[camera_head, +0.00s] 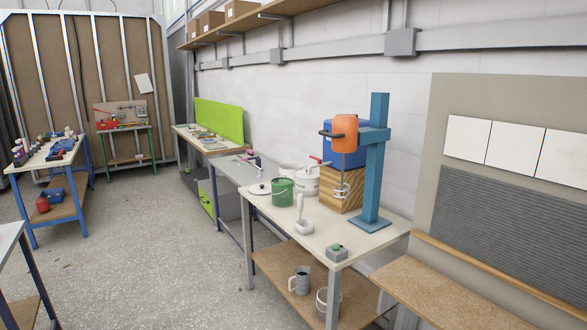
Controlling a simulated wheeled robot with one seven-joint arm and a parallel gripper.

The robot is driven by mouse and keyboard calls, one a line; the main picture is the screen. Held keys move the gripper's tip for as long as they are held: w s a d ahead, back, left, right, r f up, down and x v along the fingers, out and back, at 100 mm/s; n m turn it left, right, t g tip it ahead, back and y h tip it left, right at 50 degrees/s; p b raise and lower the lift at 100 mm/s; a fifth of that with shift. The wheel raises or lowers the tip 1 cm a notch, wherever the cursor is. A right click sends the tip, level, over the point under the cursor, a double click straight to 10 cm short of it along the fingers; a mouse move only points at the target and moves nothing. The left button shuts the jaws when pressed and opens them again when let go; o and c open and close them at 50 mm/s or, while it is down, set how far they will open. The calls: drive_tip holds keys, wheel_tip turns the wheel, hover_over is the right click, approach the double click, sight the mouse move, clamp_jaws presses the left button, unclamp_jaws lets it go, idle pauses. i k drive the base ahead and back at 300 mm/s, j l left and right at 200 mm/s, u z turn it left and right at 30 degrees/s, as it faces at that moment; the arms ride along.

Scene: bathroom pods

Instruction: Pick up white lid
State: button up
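A round, flat white lid (257,189) lies at the far left corner of the pale workbench (352,238), with a small dark spot on or at its rim. It is just left of a green bucket (282,192). A white bucket (305,186) stands behind the green one; I cannot tell whether its pale top is a lid. My gripper is not in view.
A white long-handled tool (304,218) stands in front of the buckets. A blue stand (375,165) holds an orange mixer over a wooden block (341,188). A small grey button box (337,253) sits near the front edge. Floor (165,240) to the left is clear.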

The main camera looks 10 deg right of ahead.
sight(258, 189)
drive_tip(key=i+j, duration=0.1)
drive_tip(key=i, duration=0.85)
drive_tip(key=i+z, duration=0.15)
drive_tip(key=i, duration=0.85)
